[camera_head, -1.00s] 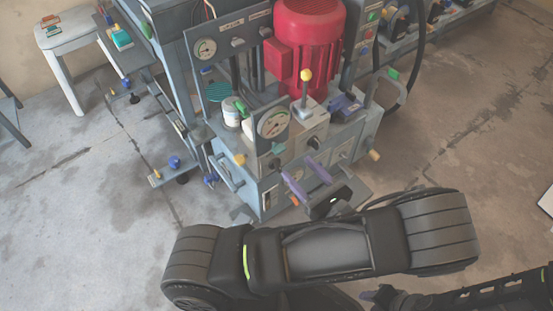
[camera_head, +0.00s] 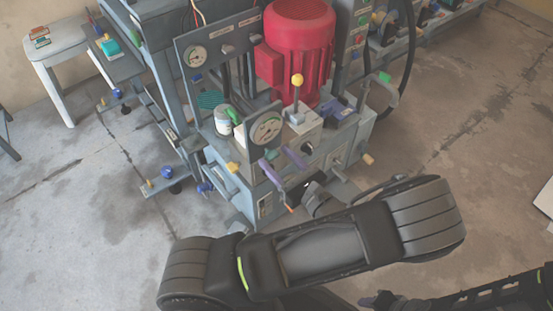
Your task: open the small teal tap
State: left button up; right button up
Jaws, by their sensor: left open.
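I cannot make out the small teal tap for certain; it may be hidden by my gripper or too small to see. The press (camera_head: 240,205) stands in the middle, with a round pressure gauge (camera_head: 265,130) on its front. Nothing shows between the fingers. Whether they touch the panel I cannot tell.
An orange-tipped lever (camera_head: 288,208) sits close below the left fingers. A yellow-knobbed lever (camera_head: 297,82) stands upright before the red motor (camera_head: 303,40). A green-handled lever (camera_head: 385,77) is on the right. A stool (camera_head: 45,53) stands at the far left.

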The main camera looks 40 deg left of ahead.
pick_arm(q)
jog(key=shift+w+a, duration=0.1)
jog(key=shift+a, duration=0.25)
grip_shut()
dwell(0.4)
